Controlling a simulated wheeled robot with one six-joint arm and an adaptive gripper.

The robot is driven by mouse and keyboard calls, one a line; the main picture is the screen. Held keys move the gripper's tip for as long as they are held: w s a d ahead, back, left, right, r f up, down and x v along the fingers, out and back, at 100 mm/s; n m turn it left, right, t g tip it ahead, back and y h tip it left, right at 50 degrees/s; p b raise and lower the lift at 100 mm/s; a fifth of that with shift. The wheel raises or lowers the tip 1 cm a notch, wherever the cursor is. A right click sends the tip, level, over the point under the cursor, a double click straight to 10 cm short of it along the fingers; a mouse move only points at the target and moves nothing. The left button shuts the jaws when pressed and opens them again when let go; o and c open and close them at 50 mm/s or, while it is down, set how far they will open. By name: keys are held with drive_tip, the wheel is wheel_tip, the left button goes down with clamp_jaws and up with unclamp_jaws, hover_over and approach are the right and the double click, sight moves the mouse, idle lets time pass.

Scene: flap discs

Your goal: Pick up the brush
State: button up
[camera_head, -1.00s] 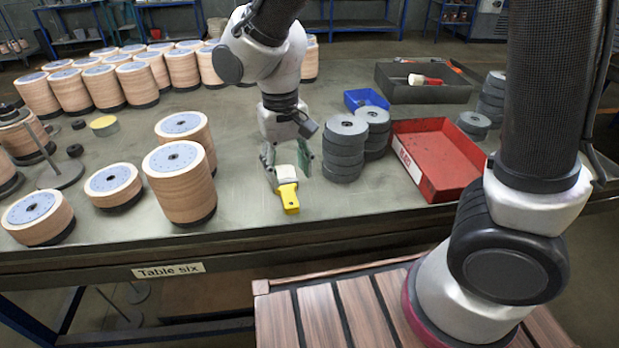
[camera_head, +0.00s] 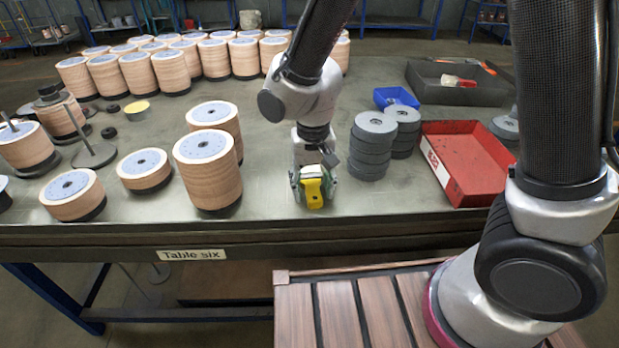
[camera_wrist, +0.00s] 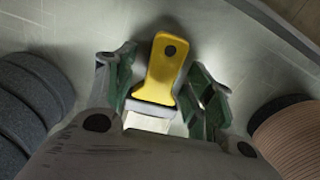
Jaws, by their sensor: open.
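The brush has a yellow handle with a dark hole near its end and a pale head. In the head view the brush (camera_head: 314,191) lies on the table near its front edge, its handle toward me. In the wrist view the brush (camera_wrist: 163,68) lies between the two green-padded fingers, with its pale head partly hidden by my gripper body. My gripper (camera_head: 313,187) points down over the brush and is open. In the wrist view my gripper (camera_wrist: 163,92) has a finger on each side of the brush, with visible gaps.
Stacked grey discs (camera_head: 371,146) stand close to the right of my gripper. A tall wood-coloured drum of discs (camera_head: 209,178) stands to the left. A red tray (camera_head: 466,160), a blue bin (camera_head: 396,97) and a dark box (camera_head: 456,90) lie farther right.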

drive_tip(key=c, duration=1.1)
drive_tip(key=shift+r, duration=0.1)
